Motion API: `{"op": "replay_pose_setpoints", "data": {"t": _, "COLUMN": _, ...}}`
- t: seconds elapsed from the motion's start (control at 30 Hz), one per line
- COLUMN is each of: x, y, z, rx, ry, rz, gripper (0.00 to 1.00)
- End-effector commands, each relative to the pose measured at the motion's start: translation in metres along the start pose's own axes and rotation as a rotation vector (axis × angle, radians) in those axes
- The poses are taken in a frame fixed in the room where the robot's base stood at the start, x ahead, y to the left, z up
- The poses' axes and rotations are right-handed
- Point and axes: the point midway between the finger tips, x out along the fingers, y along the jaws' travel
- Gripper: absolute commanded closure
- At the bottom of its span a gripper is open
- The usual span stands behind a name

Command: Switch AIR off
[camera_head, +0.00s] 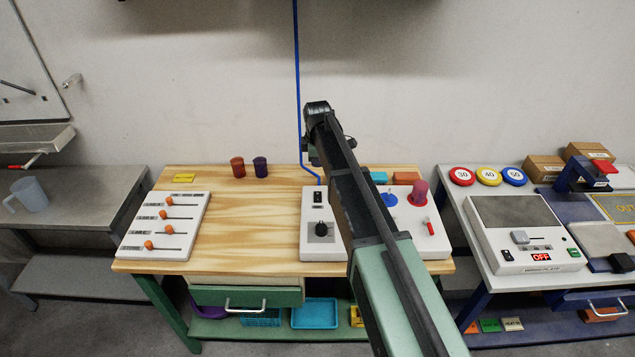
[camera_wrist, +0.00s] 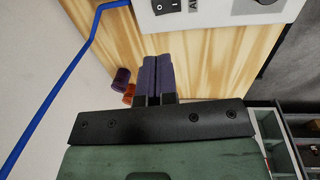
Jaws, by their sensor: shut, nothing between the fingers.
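The white control box (camera_head: 310,248) stands on the wooden bench, with a black rocker switch (camera_head: 318,197) near its back end and a black knob (camera_head: 321,229) in front. In the wrist view the rocker switch (camera_wrist: 167,5) shows O and I marks beside a partly cut-off label starting with A. I cannot tell which side is pressed. My gripper (camera_wrist: 158,58) has its two purple fingers together and empty. In that picture the fingertips are just below the box edge and apart from the switch. In the head view my arm hides the fingers.
A blue hose (camera_head: 297,90) runs down the wall to the back of the box. A slider panel (camera_head: 165,226) is at the left, and two cups (camera_head: 238,167) stand at the back. My arm covers part of another white panel (camera_head: 430,243) at the right.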

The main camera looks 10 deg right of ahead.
Motion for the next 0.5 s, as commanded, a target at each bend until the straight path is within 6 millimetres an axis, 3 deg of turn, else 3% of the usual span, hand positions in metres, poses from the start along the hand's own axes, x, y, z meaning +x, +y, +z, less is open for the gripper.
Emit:
{"op": "replay_pose_setpoints", "data": {"t": 0.17, "x": 0.026, "y": -0.001, "z": 0.0, "rx": 0.001, "ry": 0.0, "rz": 0.0, "gripper": 1.0}}
{"op": "replay_pose_setpoints", "data": {"t": 0.5, "x": 0.102, "y": -0.001, "z": 0.0, "rx": 0.002, "ry": 0.0, "rz": 0.0, "gripper": 1.0}}
